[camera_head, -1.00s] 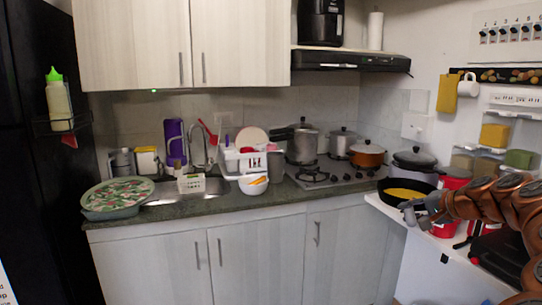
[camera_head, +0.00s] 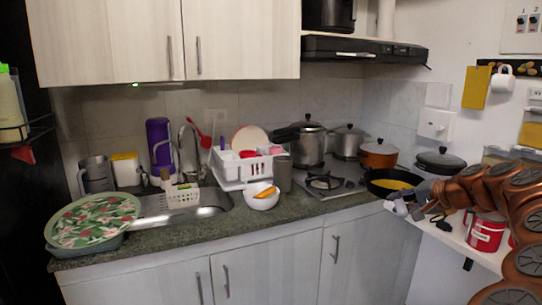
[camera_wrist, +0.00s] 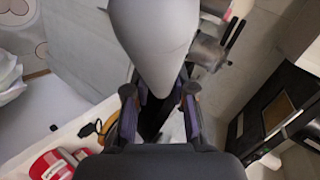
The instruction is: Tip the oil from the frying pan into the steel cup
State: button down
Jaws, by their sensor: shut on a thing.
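The black frying pan (camera_head: 374,185) is at the right end of the counter, in front of the pots, looking roughly level with yellow oil (camera_head: 392,184) in it. My gripper (camera_head: 408,203) is shut at the pan's near right side, on its handle, which it mostly hides. In the wrist view my gripper (camera_wrist: 160,104) has a dark piece between its fingers; a smooth grey shape (camera_wrist: 160,35) above covers much of that view. A grey metallic cup (camera_head: 284,172) stands on the counter right of the dish rack. A grey jug-like vessel (camera_head: 97,174) stands left of the sink; which one is the steel cup is unclear.
A white bowl (camera_head: 262,199) stands at the counter's front, near the grey cup. The stove (camera_head: 339,187) holds several pots, including an orange pot (camera_head: 378,152) behind the pan. A red container (camera_head: 486,232) stands on the white side surface (camera_head: 458,238). A patterned tray (camera_head: 92,219) lies at left.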

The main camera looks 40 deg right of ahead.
aim_at(282, 164)
jog(key=i, duration=0.95)
